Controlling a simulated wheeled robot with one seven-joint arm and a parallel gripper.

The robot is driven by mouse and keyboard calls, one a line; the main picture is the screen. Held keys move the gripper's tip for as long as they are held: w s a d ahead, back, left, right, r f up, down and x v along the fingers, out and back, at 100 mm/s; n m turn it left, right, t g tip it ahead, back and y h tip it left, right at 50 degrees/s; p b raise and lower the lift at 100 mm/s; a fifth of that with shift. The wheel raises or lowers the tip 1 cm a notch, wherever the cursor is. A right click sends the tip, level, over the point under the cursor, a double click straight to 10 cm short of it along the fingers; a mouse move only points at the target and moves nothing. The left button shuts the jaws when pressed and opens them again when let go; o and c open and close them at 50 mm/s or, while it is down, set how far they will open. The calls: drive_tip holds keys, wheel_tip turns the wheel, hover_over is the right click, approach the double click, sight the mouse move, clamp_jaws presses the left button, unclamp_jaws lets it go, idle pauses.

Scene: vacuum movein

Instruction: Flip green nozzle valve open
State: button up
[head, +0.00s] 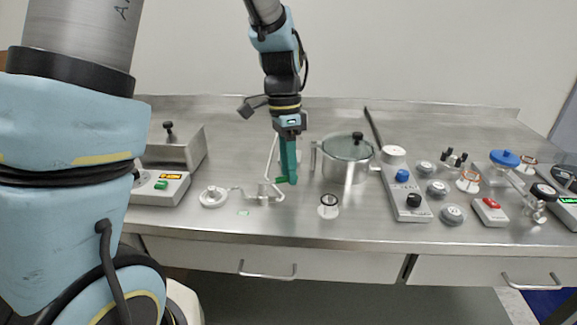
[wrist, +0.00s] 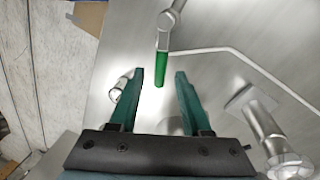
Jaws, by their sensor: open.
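The green nozzle valve handle (wrist: 161,68) is a short green lever on a metal fitting (wrist: 168,22) in the wrist view. It also shows in the head view (head: 281,180), just left of my gripper's fingertips. My gripper (wrist: 171,73) has two teal fingers spread apart with nothing held. In the head view my gripper (head: 290,181) points down over the metal bench, close to the nozzle's thin tubing (head: 262,191).
A lidded pot (head: 345,165) stands right of my gripper, with a small round gauge (head: 328,203) in front. A white round piece (head: 212,197) and a control box (head: 160,188) are to the left. Knobs and valves crowd the right side. Drawers run along the bench front.

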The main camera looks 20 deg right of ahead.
clamp_jaws()
idle(0.3)
idle(1.1)
